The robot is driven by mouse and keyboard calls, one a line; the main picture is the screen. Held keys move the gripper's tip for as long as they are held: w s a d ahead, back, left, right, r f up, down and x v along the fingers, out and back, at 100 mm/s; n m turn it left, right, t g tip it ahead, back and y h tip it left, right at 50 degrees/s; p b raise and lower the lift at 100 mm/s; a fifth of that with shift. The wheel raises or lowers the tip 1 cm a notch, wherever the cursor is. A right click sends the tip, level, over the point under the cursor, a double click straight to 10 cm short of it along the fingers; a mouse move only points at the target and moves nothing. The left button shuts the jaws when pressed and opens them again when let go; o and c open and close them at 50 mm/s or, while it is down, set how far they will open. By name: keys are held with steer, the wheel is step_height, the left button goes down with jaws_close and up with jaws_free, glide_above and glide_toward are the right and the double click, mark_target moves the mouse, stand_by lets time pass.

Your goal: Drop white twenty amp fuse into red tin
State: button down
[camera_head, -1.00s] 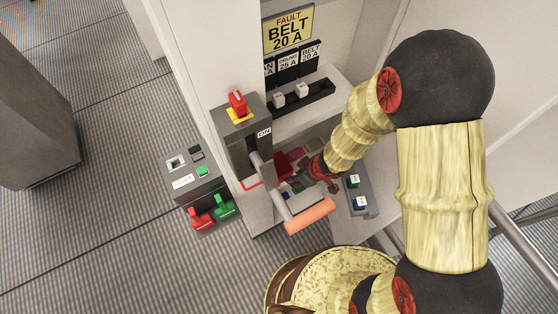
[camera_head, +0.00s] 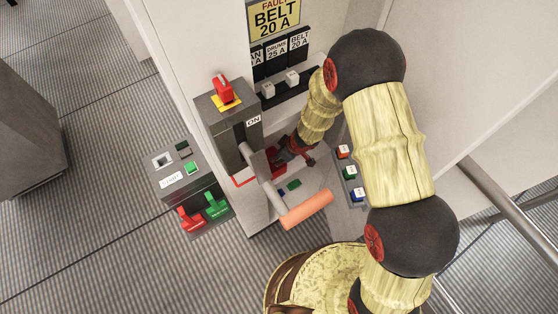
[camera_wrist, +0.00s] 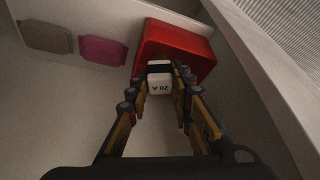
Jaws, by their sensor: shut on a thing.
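A white fuse (camera_wrist: 159,85) marked 20 A sits between the fingertips of my gripper (camera_wrist: 160,76) in the wrist view. My gripper is shut on it. The red tin (camera_wrist: 182,38) lies just beyond the fingertips, and the fuse's far end overlaps the tin's near edge in the picture. I cannot tell the height between them. In the head view my gripper (camera_head: 296,153) is low inside the cabinet, behind the lever, and the fuse is hidden there.
A pink lid-like piece (camera_wrist: 103,50) and a brownish one (camera_wrist: 47,37) lie left of the tin. A lever with an orange handle (camera_head: 306,210) stands in front of the cabinet. Two white fuses (camera_head: 280,85) sit in a black holder above. A strip with coloured switches (camera_head: 349,174) is at right.

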steer(key=shift+f+b, duration=0.35)
steer(key=shift+f, duration=0.55)
steer(key=shift+s+f, duration=0.1)
steer(key=shift+f, duration=0.6)
steer(key=c, duration=1.6)
jaws_free()
steer(key=shift+s+d, duration=0.1)
steer(key=p+v, duration=0.2)
steer(key=v, duration=0.2)
steer(key=p+v, duration=0.2)
steer(key=v, duration=0.2)
steer(key=p+v, duration=0.2)
steer(key=v, duration=0.3)
steer(key=shift+w+a+r+p, duration=0.25)
steer(key=shift+r+p, duration=0.05)
steer(key=shift+p, duration=0.05)
